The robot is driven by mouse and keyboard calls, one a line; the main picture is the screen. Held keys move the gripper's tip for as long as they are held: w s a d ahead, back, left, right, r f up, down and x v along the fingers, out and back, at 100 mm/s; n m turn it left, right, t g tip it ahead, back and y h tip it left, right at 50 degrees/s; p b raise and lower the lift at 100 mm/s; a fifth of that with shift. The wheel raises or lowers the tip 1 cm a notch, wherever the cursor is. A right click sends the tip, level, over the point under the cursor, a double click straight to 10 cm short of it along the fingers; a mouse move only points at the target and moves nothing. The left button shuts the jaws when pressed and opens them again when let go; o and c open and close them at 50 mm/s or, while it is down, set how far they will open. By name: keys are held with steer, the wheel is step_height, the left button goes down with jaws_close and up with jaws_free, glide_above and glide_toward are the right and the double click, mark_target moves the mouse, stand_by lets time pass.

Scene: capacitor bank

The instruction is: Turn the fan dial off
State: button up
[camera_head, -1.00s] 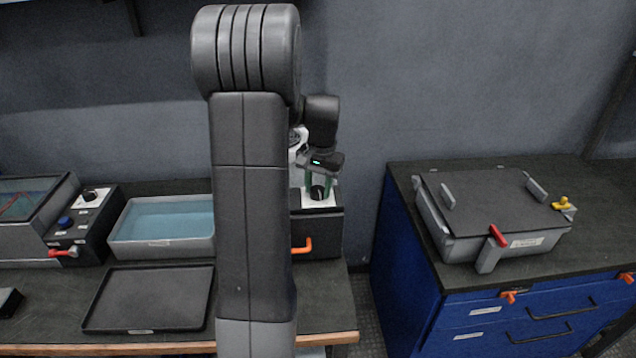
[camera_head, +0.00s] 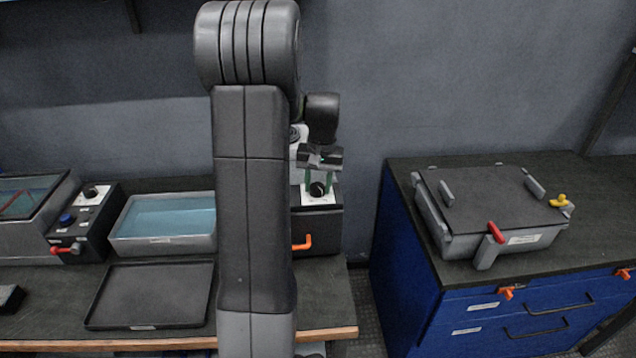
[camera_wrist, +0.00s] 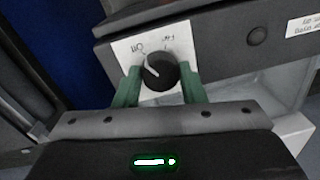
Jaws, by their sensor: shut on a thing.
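The fan dial is a round black knob (camera_wrist: 160,72) with a white pointer line, on a white plate (camera_wrist: 128,48) marked "Off" and what looks like "Fan". In the wrist view the pointer aims up and left, towards the "Off" mark. My gripper (camera_wrist: 158,88) has its two green fingers on either side of the knob and is shut on it. In the head view the knob (camera_head: 317,189) sits on top of a dark box (camera_head: 322,228) with an orange handle, and my gripper (camera_head: 318,180) reaches down onto it from above.
A second black knob (camera_head: 91,191) is on a panel at the left. A tray of blue liquid (camera_head: 160,246) and a flat black tray (camera_head: 150,297) lie on the bench. A grey lidded box (camera_head: 490,205) stands on the blue cabinet (camera_head: 400,260) at the right. My arm hides the bench's middle.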

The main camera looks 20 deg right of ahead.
mark_target(321, 186)
steer(key=o, duration=1)
steer(key=shift+r, duration=0.1)
step_height(321, 186, up, 14)
steer(key=shift+s+d, duration=0.15)
steer(key=shift+d, duration=0.25)
steer(key=shift+f, duration=0.25)
steer(key=f, duration=1.3)
steer(key=shift+w+a+f, duration=0.2)
steer(key=shift+a+f, duration=0.15)
steer(key=shift+a, duration=0.05)
steer(key=shift+r, duration=0.1)
